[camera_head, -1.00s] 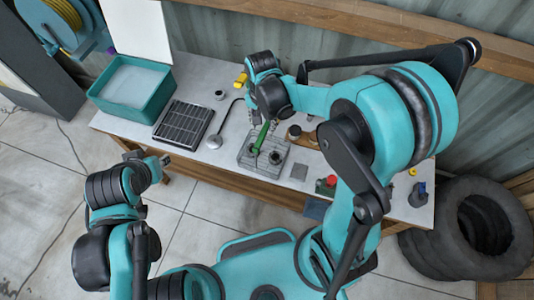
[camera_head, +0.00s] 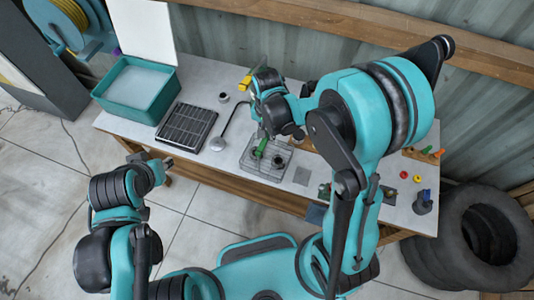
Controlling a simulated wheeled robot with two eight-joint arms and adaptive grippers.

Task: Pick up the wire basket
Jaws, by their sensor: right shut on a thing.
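The wire basket (camera_head: 250,163) is a grey mesh tray on the workbench, with dark round parts in it and a green handle (camera_head: 261,148) standing up from it. My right gripper (camera_head: 266,136) is directly above the basket, shut at the green handle. Its fingertips are partly hidden by its own wrist. I cannot tell whether the basket touches the bench. My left gripper (camera_head: 164,161) is off the bench's front left edge, away from the basket; its jaws are too small to read.
A teal tub (camera_head: 108,101) and a black slatted tray (camera_head: 203,113) stand left of the basket, with a ladle-like tool (camera_head: 217,143) between. Small coloured parts and tyres (camera_head: 456,209) are farther right.

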